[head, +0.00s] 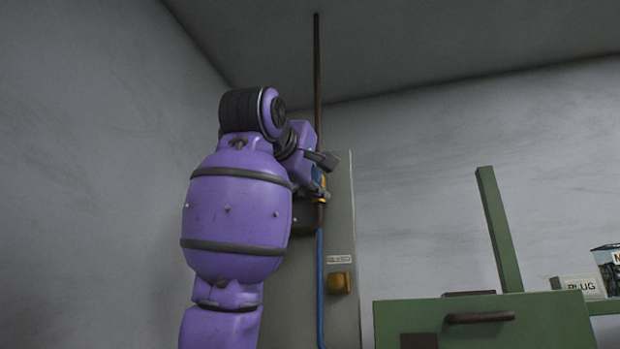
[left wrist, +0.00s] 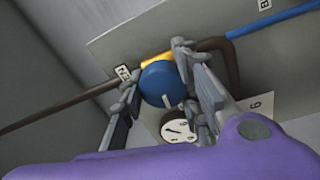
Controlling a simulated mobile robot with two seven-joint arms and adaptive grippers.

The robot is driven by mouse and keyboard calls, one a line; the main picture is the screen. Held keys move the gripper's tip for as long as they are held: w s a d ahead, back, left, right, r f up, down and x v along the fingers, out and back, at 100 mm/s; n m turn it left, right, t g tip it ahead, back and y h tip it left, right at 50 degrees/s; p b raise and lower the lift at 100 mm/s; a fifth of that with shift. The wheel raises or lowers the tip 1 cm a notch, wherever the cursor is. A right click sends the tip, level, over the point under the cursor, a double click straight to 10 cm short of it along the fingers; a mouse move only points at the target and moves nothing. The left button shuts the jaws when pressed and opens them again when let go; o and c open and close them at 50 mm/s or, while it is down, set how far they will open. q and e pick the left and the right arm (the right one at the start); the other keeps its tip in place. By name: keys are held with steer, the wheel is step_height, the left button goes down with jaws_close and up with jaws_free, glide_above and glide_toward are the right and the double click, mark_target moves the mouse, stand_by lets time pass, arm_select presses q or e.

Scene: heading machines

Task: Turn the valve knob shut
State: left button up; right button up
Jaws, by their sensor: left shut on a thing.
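The blue round valve knob (left wrist: 158,84) sits between the two fingers of my left gripper (left wrist: 156,70) in the left wrist view. The gripper is shut on it, one finger at each side. A light line marks the knob's face. The knob is on a yellow valve body (left wrist: 155,60) in a pipe run. In the head view my left gripper (head: 318,175) is at the valve body (head: 320,197), and my purple arm hides most of the knob. My right gripper is in neither view.
A brown pipe (head: 317,70) rises to the ceiling; a blue pipe (head: 320,285) runs down the grey panel (head: 343,230). A round gauge (left wrist: 178,130) is close by the knob. A green machine (head: 550,318) stands right.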

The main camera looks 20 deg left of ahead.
arm_select(q)
steer(key=shift+s+r+n, duration=0.4)
steer(key=shift+r+n, duration=0.1)
steer(key=shift+r, duration=0.05)
steer(key=o, duration=0.8)
steer(key=shift+o, duration=1.3)
steer(key=shift+w, duration=0.1)
steer(key=shift+w+f, duration=0.15)
steer(key=shift+s+f, duration=0.1)
steer(key=shift+s, duration=0.1)
steer(key=s, duration=1.1)
steer(key=shift+s+a+f, duration=0.15)
steer(key=shift+s+f, duration=0.2)
steer(key=shift+f, duration=0.05)
